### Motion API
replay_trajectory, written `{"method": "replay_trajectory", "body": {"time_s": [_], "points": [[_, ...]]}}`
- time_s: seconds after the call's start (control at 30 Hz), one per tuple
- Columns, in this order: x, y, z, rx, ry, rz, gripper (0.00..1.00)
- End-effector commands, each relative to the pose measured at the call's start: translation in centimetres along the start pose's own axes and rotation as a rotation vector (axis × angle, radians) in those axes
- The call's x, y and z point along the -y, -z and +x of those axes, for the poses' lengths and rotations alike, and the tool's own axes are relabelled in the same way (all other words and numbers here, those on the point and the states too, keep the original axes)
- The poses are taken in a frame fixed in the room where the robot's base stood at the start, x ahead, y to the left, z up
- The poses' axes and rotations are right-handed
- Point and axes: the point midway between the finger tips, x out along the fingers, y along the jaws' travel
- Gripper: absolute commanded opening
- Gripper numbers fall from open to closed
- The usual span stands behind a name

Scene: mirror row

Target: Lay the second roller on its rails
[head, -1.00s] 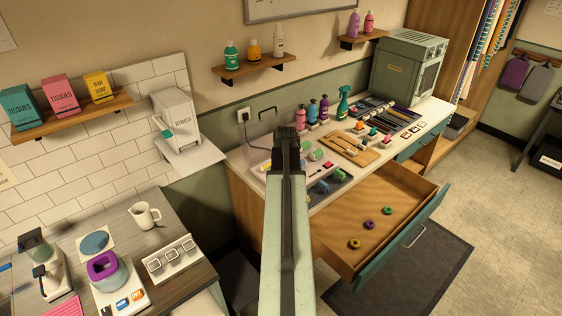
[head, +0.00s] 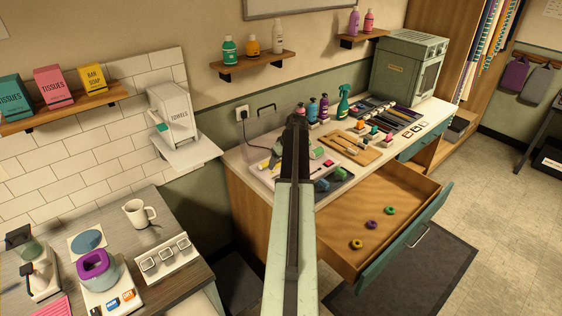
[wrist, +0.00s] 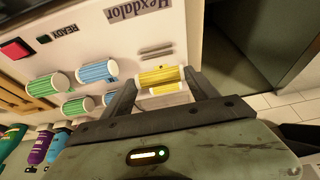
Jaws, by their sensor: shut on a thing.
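In the wrist view my gripper (wrist: 160,84) is shut on a yellow ribbed roller (wrist: 158,76), which spans the gap between its fingers. A pair of short grey rails (wrist: 156,52) on the white panel (wrist: 190,22) shows bare just beyond the roller. A green-ended roller (wrist: 48,86) and a blue roller (wrist: 97,71) lie on the panel to the left. A second green and blue pair shows below them; I cannot tell if it is a reflection. In the head view my arm hides the gripper and the held roller.
Pump bottles (head: 312,108) and a green spray bottle (head: 343,102) stand behind the panel. A wooden board (head: 365,145) lies to its right. An open drawer (head: 400,200) holding small rings juts out below the counter.

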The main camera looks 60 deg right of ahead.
Motion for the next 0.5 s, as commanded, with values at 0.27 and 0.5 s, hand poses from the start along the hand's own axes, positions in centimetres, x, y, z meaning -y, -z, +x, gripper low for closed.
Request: {"method": "replay_trajectory", "body": {"time_s": [0.27, 0.5], "points": [[0.0, -1.5, 3.5, 0.000, 0.000, 0.001, 0.30], [-0.1, -1.9, 4.3, 0.001, 0.000, 0.001, 0.30]]}}
